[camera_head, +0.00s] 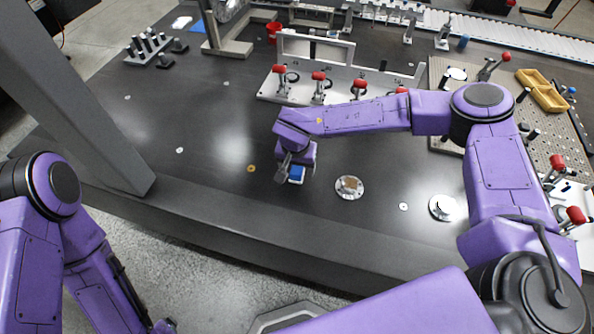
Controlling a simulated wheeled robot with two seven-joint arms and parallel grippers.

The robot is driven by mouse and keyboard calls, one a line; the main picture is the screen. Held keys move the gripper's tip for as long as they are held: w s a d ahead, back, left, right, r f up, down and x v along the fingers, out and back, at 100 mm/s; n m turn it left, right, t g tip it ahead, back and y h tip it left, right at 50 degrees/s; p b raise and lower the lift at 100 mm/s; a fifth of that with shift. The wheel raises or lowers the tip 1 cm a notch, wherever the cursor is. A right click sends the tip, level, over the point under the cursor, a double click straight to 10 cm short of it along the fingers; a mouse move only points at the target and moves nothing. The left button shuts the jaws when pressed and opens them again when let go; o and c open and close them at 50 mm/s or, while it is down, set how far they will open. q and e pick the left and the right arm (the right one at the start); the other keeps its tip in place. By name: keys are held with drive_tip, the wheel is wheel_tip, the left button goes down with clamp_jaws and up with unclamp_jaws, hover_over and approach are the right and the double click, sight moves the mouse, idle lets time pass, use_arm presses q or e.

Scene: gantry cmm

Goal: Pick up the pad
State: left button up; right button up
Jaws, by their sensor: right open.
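A small blue block with a pale lower edge, which looks like the pad (297,173), is on the dark table top near its front edge. My right gripper (291,177) reaches down over it from above, with its jaws open. One grey finger shows just left of the blue block; the other finger is mostly hidden. I cannot tell whether the fingers touch it. My left arm hangs at the lower left, and only a small part of its end shows at the bottom edge, so its jaws cannot be made out.
A round metal disc (349,187) lies right of the right gripper. Behind the arm stands a pale fixture with red-knobbed clamps (318,88). A perforated plate with a yellow tray (541,90) is at right. A grey column (85,95) rises at left. The table's left middle is mostly clear.

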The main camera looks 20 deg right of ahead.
drive_tip(key=shift+w+f, duration=0.25)
drive_tip(key=shift+f, duration=0.8)
drive_tip(key=c, duration=1.1)
drive_tip(key=shift+r, duration=0.1)
drive_tip(key=shift+c, duration=0.2)
wheel_tip(320, 180, up, 3)
drive_tip(key=shift+r, duration=0.15)
drive_tip(key=s+d+r, duration=0.6)
drive_tip(key=s+r, duration=0.3)
drive_tip(key=s, duration=0.3)
drive_tip(key=shift+s+r+b, duration=0.35)
drive_tip(key=shift+b, duration=0.1)
drive_tip(key=shift+d, duration=0.1)
